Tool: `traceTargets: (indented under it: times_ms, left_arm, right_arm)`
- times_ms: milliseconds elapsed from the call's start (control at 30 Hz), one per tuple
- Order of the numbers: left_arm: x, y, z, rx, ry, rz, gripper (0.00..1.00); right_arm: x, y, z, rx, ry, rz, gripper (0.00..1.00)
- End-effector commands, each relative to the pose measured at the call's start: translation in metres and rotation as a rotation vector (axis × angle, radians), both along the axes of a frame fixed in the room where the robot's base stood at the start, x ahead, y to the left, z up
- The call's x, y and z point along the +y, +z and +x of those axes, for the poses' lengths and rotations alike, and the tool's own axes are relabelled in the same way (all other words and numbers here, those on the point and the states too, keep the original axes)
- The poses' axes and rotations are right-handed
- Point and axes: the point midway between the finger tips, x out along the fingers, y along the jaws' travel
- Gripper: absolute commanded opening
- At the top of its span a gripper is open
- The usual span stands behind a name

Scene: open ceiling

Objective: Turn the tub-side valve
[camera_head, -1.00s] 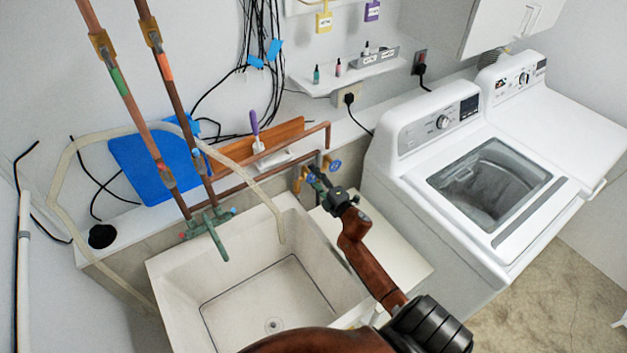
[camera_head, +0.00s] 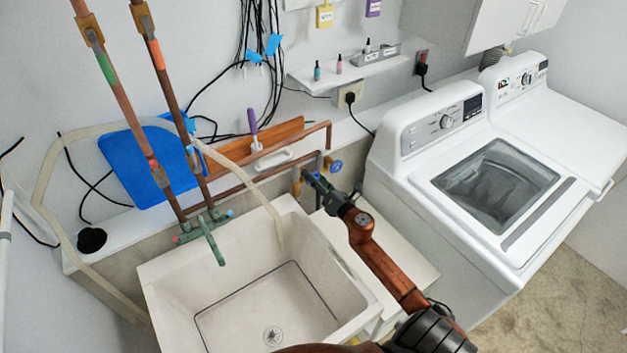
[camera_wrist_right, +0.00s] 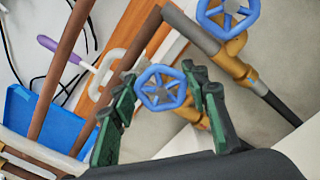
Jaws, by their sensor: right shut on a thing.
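The tub-side valve is a blue spoked handwheel (camera_wrist_right: 162,88) on a brass body, in the middle of the right wrist view. My right gripper (camera_wrist_right: 160,84) has its green and black fingers on either side of this wheel, shut on it. In the head view my right gripper (camera_head: 317,184) reaches to the pipes behind the tub's right rear corner and mostly hides the wheel. A second blue handwheel (camera_wrist_right: 228,12) sits to the upper right, apart from the fingers; it also shows in the head view (camera_head: 335,166). My left gripper is not in view.
The white utility tub (camera_head: 265,300) is below left of the arm, with a green faucet (camera_head: 207,235) at its rear. A washer (camera_head: 480,190) stands to the right. Copper pipes (camera_head: 265,165), a wooden board (camera_head: 285,135) and a purple-handled brush (camera_head: 253,125) are close behind.

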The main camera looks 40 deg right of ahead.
Motion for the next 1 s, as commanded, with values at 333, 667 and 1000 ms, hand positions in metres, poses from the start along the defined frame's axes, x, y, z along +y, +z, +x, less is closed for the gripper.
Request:
traceTargets:
  times_ms: [333, 667, 1000]
  left_arm:
    - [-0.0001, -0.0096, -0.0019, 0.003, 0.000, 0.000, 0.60]
    - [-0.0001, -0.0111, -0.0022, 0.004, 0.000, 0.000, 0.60]
    - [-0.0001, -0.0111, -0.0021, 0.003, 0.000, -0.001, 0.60]
  right_arm:
    - [0.0012, -0.0011, -0.0001, 0.023, 0.000, -0.183, 0.18]
    - [0.0010, -0.0006, -0.0002, 0.028, 0.000, -0.231, 0.18]
    - [0.0010, -0.0005, -0.0002, 0.029, 0.000, -0.231, 0.43]
